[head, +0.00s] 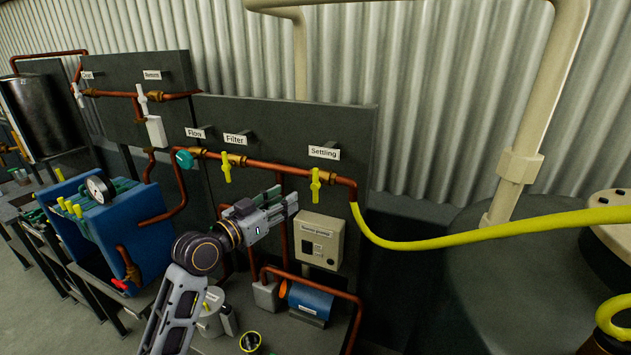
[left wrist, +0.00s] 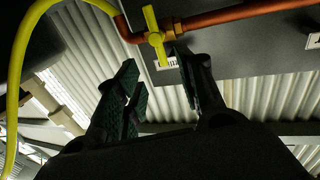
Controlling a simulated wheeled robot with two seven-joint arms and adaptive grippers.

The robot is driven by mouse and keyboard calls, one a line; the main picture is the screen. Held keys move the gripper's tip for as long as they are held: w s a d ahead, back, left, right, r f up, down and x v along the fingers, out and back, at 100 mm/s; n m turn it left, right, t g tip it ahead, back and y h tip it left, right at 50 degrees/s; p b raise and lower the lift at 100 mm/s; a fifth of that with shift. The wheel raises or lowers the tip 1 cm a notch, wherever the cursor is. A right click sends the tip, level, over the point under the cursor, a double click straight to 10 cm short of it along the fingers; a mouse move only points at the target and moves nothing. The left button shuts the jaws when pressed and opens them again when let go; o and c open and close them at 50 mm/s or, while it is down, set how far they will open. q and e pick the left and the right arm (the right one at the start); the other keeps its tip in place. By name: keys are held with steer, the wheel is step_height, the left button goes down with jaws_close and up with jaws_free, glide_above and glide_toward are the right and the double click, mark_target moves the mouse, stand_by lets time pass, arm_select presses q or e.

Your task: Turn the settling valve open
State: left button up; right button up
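The settling valve has a yellow handle (head: 315,184) on a copper pipe under the "Settling" label (head: 324,152). The handle hangs upright, across the line of the pipe. My left gripper (head: 287,201) is just left of and slightly below the handle in the head view, pointing right. In the left wrist view the yellow handle (left wrist: 155,38) shows beyond the tips of the left gripper (left wrist: 158,70). Its two fingers are spread apart with nothing between them, and I see no clear contact with the handle. My right gripper is not in view.
Another yellow handle (head: 226,167) under "Filter" and a teal knob (head: 185,159) sit left on the same pipe. A beige control box (head: 319,240) is below the gripper. A yellow hose (head: 450,244) runs right from the pipe's end.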

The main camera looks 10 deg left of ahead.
mark_target(315, 184)
arm_select(q)
steer(key=shift+p+x, duration=1.5)
steer(key=shift+x, duration=5.3)
jaws_close()
